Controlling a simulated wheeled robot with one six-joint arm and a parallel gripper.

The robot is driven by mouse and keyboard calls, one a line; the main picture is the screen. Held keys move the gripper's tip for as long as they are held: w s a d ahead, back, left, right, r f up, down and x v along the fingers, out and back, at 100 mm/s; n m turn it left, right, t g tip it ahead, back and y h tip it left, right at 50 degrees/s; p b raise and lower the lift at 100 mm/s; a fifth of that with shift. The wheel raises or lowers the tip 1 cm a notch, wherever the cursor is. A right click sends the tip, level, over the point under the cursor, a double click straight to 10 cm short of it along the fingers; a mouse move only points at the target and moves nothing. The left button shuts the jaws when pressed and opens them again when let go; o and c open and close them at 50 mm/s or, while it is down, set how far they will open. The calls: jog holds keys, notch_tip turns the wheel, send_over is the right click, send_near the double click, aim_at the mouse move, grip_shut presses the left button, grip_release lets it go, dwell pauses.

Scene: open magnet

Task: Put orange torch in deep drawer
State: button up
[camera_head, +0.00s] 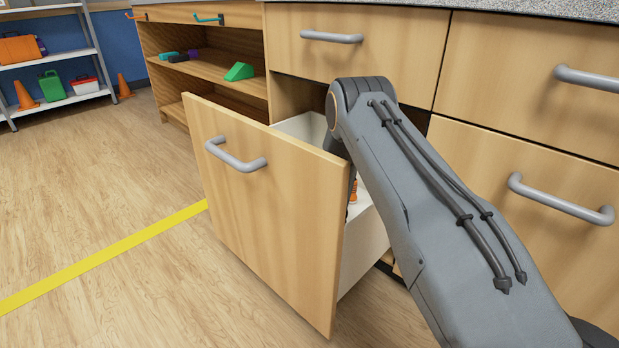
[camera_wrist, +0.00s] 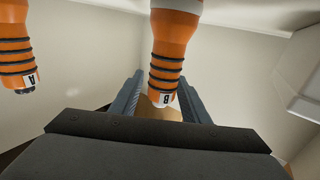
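The deep drawer (camera_head: 262,205) is pulled out, with its pale inside partly hidden by my arm. My gripper is down inside it, hidden in the head view. In the wrist view my gripper (camera_wrist: 161,76) looks open, with its fingers apart. An orange torch marked B (camera_wrist: 170,50), with black rings, reaches between the fingertips; a gap shows at its left side. A second orange torch, marked A (camera_wrist: 14,45), is at the upper left of the wrist view, apart from the fingers. A bit of orange (camera_head: 353,191) shows inside the drawer in the head view.
Closed drawers with grey handles (camera_head: 560,200) stand at the right. An open shelf (camera_head: 205,66) with a green wedge (camera_head: 239,72) is behind the drawer. A metal rack (camera_head: 62,101) and orange cones (camera_head: 124,86) stand far left. The floor at left is clear.

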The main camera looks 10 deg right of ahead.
jog(key=s+p, duration=0.3)
jog(key=s, duration=0.4)
jog(key=shift+s+d+p, duration=0.15)
jog(key=shift+s+p, duration=0.1)
jog(key=shift+p, duration=0.05)
jog(key=shift+r, duration=0.1)
